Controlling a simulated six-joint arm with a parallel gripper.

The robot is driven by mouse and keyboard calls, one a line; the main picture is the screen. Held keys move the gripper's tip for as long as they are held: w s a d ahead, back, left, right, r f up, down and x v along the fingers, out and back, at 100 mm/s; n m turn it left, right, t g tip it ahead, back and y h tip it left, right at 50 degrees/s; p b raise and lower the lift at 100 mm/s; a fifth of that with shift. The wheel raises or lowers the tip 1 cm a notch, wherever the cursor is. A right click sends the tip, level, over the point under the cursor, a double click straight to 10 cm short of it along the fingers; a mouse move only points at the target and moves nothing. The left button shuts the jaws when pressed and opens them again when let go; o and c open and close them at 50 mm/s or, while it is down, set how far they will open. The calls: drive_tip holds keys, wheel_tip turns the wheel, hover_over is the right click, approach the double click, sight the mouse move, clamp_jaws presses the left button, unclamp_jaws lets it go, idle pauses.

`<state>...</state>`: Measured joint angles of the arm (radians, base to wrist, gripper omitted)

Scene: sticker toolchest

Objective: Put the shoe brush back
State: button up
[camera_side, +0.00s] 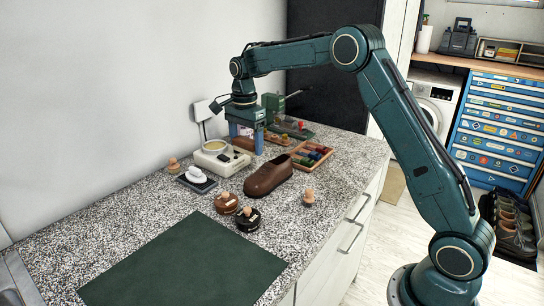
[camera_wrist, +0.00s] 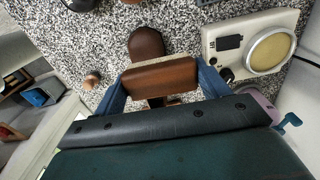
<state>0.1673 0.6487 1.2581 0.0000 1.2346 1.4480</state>
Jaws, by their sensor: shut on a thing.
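The shoe brush (camera_wrist: 160,76) is a brown wooden block with a pale edge in the wrist view. My gripper (camera_wrist: 163,84) is shut on it, with one blue finger at each end of the block. In the side view my gripper (camera_side: 246,144) points down over the far part of the counter, behind the brown shoe (camera_side: 268,177) and right of the cream machine. The brush shows only in small part between the fingers there. Its underside and its height above the counter are hard to tell. The shoe also shows beyond the brush in the wrist view (camera_wrist: 146,42).
The cream machine (camera_side: 212,163) with a round yellow top stands close left of my gripper. A wooden tray (camera_side: 325,157) of coloured pieces lies to the right. Tins (camera_side: 248,220), a wooden knob-shaped piece (camera_side: 308,196) and a green mat (camera_side: 185,265) are nearer the front.

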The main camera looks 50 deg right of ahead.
drive_tip(key=s+d+r, duration=0.4)
drive_tip(key=s+d, duration=0.3)
wheel_tip(320, 180, up, 4)
hover_over(318, 190)
drive_tip(key=shift+d+f+n, duration=0.1)
drive_tip(key=shift+d+n, duration=0.05)
drive_tip(key=shift+n, duration=0.15)
drive_tip(key=shift+f, duration=0.1)
wheel_tip(318, 190, down, 20)
drive_tip(key=shift+r, duration=0.1)
idle(0.6)
drive_tip(key=o, duration=1)
drive_tip(key=shift+c, duration=0.2)
